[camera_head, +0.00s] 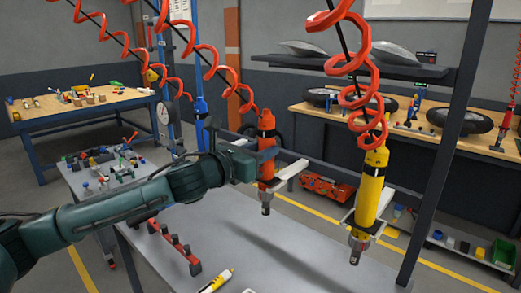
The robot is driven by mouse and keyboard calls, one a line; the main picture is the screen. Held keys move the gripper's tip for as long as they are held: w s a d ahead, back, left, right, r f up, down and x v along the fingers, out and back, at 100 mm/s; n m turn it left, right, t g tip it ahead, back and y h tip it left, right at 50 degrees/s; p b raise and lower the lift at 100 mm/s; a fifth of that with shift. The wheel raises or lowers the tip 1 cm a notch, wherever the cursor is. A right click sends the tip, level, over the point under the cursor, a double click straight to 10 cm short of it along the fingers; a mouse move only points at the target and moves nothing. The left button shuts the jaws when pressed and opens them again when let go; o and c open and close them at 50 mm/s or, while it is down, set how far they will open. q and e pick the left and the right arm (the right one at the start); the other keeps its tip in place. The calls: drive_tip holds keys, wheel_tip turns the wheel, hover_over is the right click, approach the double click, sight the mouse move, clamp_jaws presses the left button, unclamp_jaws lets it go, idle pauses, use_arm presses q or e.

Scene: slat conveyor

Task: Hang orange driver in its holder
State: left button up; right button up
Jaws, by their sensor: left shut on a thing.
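The orange driver (267,124) is upright at the middle of the head view, its dark tip (265,208) pointing down. My left gripper (267,153) comes in from the left and is shut on its body. A pale holder bracket (290,171) on the dark rail is right beside the driver's lower part. I cannot tell whether the driver is inside the bracket or in front of it. My right gripper is not in view.
A yellow driver (370,190) hangs in another bracket to the right, below a red coiled hose (362,95). A dark post (450,130) stands right of it. The grey table (285,250) below holds a red rack (175,247) and a yellow-white tool (216,281).

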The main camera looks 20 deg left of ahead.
use_arm(q)
drive_tip(key=shift+f, duration=0.1)
drive_tip(key=o, duration=1.1)
drive_tip(key=shift+o, duration=0.2)
drive_tip(key=shift+f, duration=0.25)
drive_tip(key=b+v, duration=0.4)
drive_tip(key=v, duration=0.9)
drive_tip(key=shift+b, duration=0.3)
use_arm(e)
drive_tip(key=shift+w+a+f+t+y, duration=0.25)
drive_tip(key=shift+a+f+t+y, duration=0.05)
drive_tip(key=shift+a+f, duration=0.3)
use_arm(q)
drive_tip(key=shift+s+r, duration=0.1)
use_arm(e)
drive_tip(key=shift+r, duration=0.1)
